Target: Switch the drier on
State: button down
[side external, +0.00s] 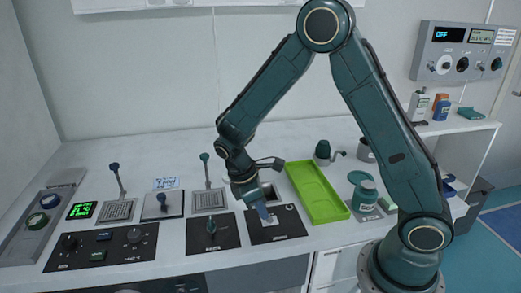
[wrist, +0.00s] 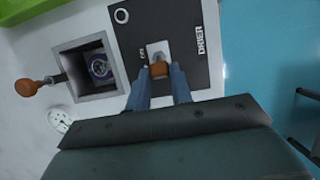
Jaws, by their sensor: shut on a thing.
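The drier panel (wrist: 186,18) is a dark plate lettered DRIER at the top of the wrist view. It also shows at the bench's front edge in the side view (side external: 289,225). On it is a white switch plate (wrist: 153,48) with a small orange-brown switch knob (wrist: 160,69). My gripper (wrist: 161,74) has its two blue fingers on either side of this knob and is shut on it. In the side view my gripper (side external: 263,213) points down onto the panel, hiding most of the switch. Small lettering beside the switch is too blurred to read surely.
A square well (wrist: 88,93) holding a round purple-and-white thing lies beside the panel, with an orange-knobbed lever (wrist: 28,87) next to it. A green tray (side external: 318,190) stands close on the right. A wall unit (side external: 462,50) has a display reading OFF.

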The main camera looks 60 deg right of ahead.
jog(key=shift+s+d+r+t+y, duration=0.2)
jog(key=shift+s+d+t+y, duration=0.05)
jog(key=shift+t+y, duration=0.25)
jog(key=shift+s+d+r+t+y, duration=0.15)
jog(key=shift+s+d+t+y, duration=0.1)
jog(key=shift+t+y, duration=0.25)
jog(key=shift+s+d+t+y, duration=0.25)
jog(key=shift+d+t+y, duration=0.05)
jog(key=shift+t+y, duration=0.3)
jog(key=shift+s+d+t+y, duration=0.25)
jog(key=shift+t+y, duration=0.35)
jog(key=shift+s+d+f+t+y, duration=0.1)
jog(key=shift+s+d+t+y, duration=0.2)
jog(key=shift+t+y, duration=0.25)
jog(key=shift+s+d+f+t+y, duration=0.1)
jog(key=shift+s+d+t+y, duration=0.15)
jog(key=shift+t+y, duration=0.25)
jog(key=shift+s+d+f+t+y, duration=0.15)
jog(key=shift+s+d+t+y, duration=0.1)
jog(key=shift+t+y, duration=0.5)
jog(key=c, duration=1.2)
grip_release()
jog(key=shift+c, duration=0.2)
jog(key=shift+s+d, duration=0.1)
jog(key=v, duration=1.3)
jog(key=shift+s+d, duration=0.2)
jog(key=shift+s, duration=0.05)
